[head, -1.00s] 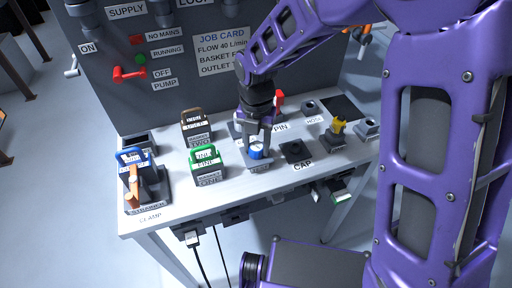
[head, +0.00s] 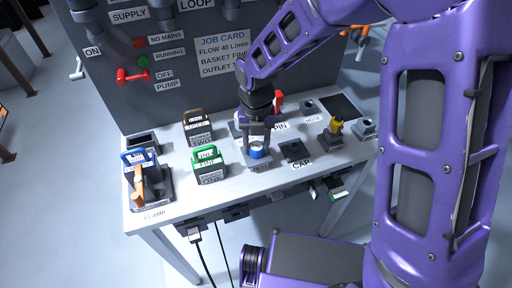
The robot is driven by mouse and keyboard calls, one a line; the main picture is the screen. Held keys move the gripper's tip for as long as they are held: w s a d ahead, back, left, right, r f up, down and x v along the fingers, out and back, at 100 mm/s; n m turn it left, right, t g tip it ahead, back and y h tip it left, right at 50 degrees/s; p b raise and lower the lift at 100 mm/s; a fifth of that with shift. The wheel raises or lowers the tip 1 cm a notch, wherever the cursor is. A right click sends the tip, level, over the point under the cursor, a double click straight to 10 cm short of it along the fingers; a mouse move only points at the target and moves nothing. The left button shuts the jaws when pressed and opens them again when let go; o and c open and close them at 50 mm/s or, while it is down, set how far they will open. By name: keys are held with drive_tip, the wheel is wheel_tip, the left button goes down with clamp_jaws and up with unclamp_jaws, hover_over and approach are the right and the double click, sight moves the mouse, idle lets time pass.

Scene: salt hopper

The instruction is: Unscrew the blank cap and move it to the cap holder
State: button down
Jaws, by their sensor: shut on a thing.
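The blue blank cap (head: 257,153) sits low between my fingers at its station near the table's front edge. My gripper (head: 258,146) points down over it from above and is shut on it. The label in front of that station is partly hidden and too small to read. The cap holder (head: 294,150), a dark square block labelled CAP, stands just right of my gripper and looks empty. I cannot tell whether the cap is still seated on its fitting.
A yellow-topped fitting (head: 335,127) stands right of the holder. The control panel (head: 170,100) rises behind.

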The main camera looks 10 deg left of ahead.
drive_tip(key=shift+r+n+p, duration=0.15)
drive_tip(key=shift+n+p, duration=1.1)
drive_tip(key=shift+n, duration=0.45)
drive_tip(key=shift+n+p, duration=0.3)
drive_tip(key=shift+p, duration=0.3)
drive_tip(key=shift+n+p, duration=1)
drive_tip(key=shift+n, duration=0.8)
drive_tip(key=n, duration=0.3)
drive_tip(key=shift+s+f, duration=0.1)
drive_tip(key=shift+f, duration=0.1)
drive_tip(key=shift+r+n, duration=0.1)
drive_tip(key=shift+n, duration=0.4)
